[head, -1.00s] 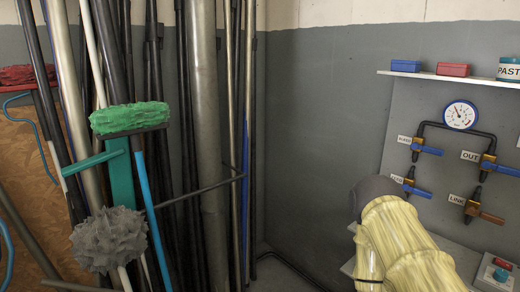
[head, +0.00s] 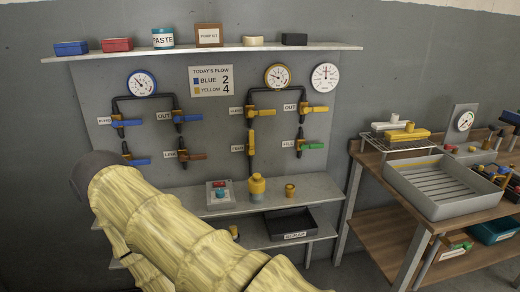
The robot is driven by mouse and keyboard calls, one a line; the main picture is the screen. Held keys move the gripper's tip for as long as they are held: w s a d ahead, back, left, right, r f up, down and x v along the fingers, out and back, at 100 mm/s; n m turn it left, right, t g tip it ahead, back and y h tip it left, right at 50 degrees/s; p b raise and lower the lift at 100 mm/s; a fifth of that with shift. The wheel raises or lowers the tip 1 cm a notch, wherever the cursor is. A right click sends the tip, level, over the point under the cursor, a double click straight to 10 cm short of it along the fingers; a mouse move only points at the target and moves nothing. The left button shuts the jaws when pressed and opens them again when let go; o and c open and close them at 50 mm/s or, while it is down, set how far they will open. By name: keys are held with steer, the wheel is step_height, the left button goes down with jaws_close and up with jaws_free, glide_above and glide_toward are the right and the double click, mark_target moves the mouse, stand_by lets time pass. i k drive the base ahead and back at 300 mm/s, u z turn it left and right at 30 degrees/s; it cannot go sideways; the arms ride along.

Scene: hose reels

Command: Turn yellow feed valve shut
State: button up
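The wall panel (head: 215,135) carries a blue-marked pipe loop on the left and a yellow-marked loop on the right. The yellow feed valve (head: 251,142) is on the lower left of the yellow loop, beside a small label that is hard to read. Its yellow handle points up and down, along the pipe. The yellow bleed valve (head: 264,111) and yellow out valve (head: 314,109) have handles lying sideways. My arm, in a pale yellow sleeve, crosses the lower left, well apart from the yellow valves. My gripper is not in view.
A shelf (head: 130,56) with boxes and cans runs above the panel. A lower shelf (head: 330,190) holds a button box (head: 220,195) and yellow fittings. A wooden bench (head: 425,222) with a grey tray (head: 400,185) stands at right. Open space lies before the panel's right side.

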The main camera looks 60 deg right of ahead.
mark_target(251, 152)
steer(key=z, duration=0.5)
steer(key=i, duration=0.75)
steer(key=z, duration=1.5)
